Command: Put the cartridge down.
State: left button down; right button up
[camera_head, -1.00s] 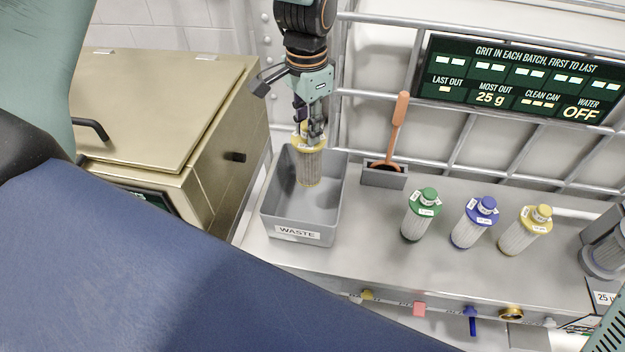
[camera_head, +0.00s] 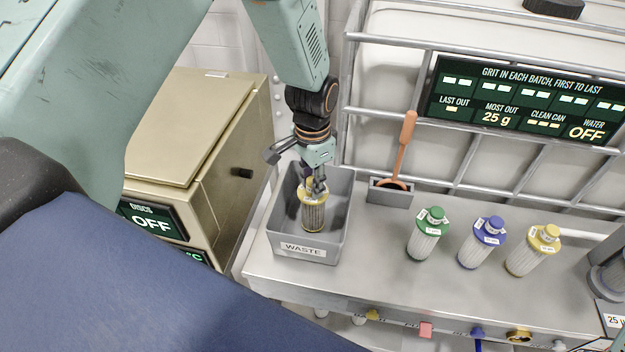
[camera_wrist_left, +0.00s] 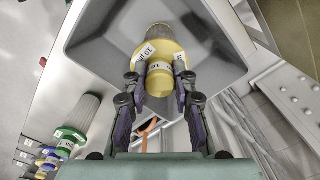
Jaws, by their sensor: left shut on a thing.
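My left gripper (camera_head: 318,187) is shut on a yellow-capped cartridge (camera_head: 313,215) with a grey, dirty-looking pleated body. The cartridge is upright inside the grey bin labelled WASTE (camera_head: 303,249). Whether its base touches the bin floor I cannot tell. In the left wrist view the fingers (camera_wrist_left: 162,90) are on both sides of the yellow cap (camera_wrist_left: 165,62), and the bin's walls (camera_wrist_left: 85,50) surround the cartridge. My right gripper is not in view.
Green (camera_head: 425,235), blue (camera_head: 482,242) and yellow (camera_head: 533,250) capped cartridges stand on the steel bench right of the bin. An orange-handled tool (camera_head: 404,145) stands in a grey holder (camera_head: 390,193) just behind. A beige cabinet (camera_head: 190,130) is at left.

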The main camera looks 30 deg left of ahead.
pick_arm(q)
jog(key=shift+w+d, duration=0.1)
jog(key=shift+w+f, duration=0.15)
jog(key=c, duration=1.3)
grip_release()
jog(key=shift+f, duration=0.1)
jog(key=shift+o, duration=1.1)
jog(key=shift+r, duration=0.35)
notch_tip(320, 180, up, 12)
